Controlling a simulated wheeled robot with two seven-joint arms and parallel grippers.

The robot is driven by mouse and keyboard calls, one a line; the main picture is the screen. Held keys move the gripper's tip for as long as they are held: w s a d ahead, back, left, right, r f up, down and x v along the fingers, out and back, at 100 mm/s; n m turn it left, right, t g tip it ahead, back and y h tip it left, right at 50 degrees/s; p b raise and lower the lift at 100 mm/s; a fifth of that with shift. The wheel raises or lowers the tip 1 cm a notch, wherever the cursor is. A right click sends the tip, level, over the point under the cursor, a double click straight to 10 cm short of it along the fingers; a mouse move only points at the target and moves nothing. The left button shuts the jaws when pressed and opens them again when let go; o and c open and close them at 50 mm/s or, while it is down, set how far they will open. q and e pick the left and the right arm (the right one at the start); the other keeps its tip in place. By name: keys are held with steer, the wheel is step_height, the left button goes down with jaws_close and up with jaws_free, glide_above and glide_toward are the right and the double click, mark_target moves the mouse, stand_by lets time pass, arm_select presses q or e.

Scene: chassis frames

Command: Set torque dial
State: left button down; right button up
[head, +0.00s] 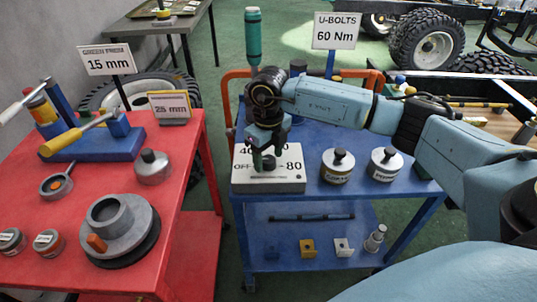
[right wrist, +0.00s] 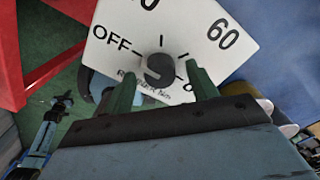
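The torque dial is a dark round knob (right wrist: 158,70) on a white panel (head: 290,185) marked OFF, 40, 60 and 80, on the blue cart. My right gripper (head: 266,156) points down over the panel. In the right wrist view its two green fingers stand on either side of the knob with gaps showing, so it is open. Which mark the knob points to is too small to tell. The gripper hides part of the panel in the head view. A sign (head: 337,31) behind reads U-BOLTS 60 Nm. My left gripper is not in view.
On the blue cart (head: 335,215), two lidded silver tins (head: 337,166) (head: 384,164) stand right of the panel. A teal-handled tool (head: 253,36) stands upright behind my gripper. A red table (head: 185,165) at left holds tools and parts, with a gap between it and the cart.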

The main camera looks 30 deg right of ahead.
mark_target(268, 159)
step_height(268, 159, up, 7)
steer(key=shift+p, duration=0.55)
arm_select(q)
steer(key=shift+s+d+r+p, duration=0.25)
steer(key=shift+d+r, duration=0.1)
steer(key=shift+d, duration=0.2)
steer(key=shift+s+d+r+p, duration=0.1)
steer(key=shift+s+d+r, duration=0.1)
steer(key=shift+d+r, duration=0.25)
arm_select(e)
step_height(268, 159, up, 6)
steer(key=shift+r, duration=0.2)
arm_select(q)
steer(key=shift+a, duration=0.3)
